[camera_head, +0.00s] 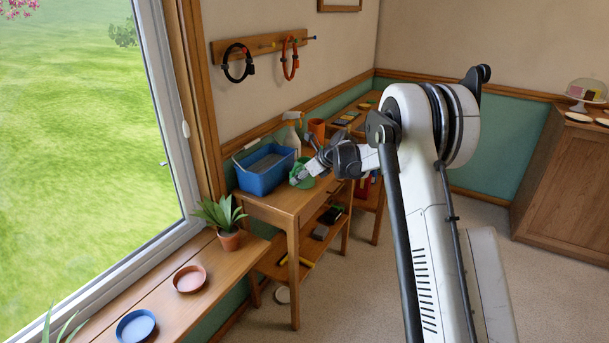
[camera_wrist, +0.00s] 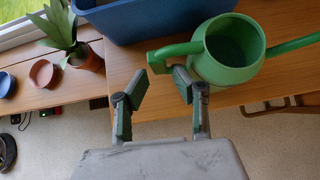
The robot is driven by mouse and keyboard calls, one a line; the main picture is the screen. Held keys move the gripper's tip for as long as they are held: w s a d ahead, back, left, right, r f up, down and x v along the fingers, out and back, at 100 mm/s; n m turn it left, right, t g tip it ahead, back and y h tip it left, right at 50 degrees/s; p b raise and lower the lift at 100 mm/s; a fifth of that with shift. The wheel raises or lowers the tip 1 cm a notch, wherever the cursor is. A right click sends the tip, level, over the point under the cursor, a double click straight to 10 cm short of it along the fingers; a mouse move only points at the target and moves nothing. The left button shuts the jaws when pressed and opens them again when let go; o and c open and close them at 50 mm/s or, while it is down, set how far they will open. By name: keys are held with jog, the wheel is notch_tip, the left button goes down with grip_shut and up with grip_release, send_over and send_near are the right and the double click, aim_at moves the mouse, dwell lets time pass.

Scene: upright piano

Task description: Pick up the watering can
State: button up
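The green watering can (camera_wrist: 228,50) stands on the wooden table, at the upper right of the wrist view. Its handle (camera_wrist: 176,50) reaches left from the body, and its spout (camera_wrist: 292,46) points right. My gripper (camera_wrist: 162,78) is open and empty. Its two fingers are apart just short of the handle, with the right finger close to the can's body. I cannot tell whether they touch. In the head view the can (camera_head: 300,176) is partly hidden behind my gripper (camera_head: 312,170) at the table's front.
A blue tub (camera_head: 262,180) stands on the table (camera_head: 290,201) left of the can. A spray bottle (camera_head: 292,138) and a terracotta pot (camera_head: 317,128) stand behind. A potted plant (camera_head: 228,240) sits on the windowsill. Open floor (camera_head: 380,285) lies in front.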

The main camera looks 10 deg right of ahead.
jog(key=x, duration=0.2)
jog(key=shift+w+a+f, duration=0.15)
jog(key=shift+w+f, duration=0.05)
jog(key=shift+f, duration=0.05)
grip_shut()
jog(key=shift+r, duration=0.15)
notch_tip(320, 180, up, 10)
jog(key=p, duration=0.1)
dwell(0.4)
jog(key=shift+c, duration=2.3)
grip_release()
grip_shut()
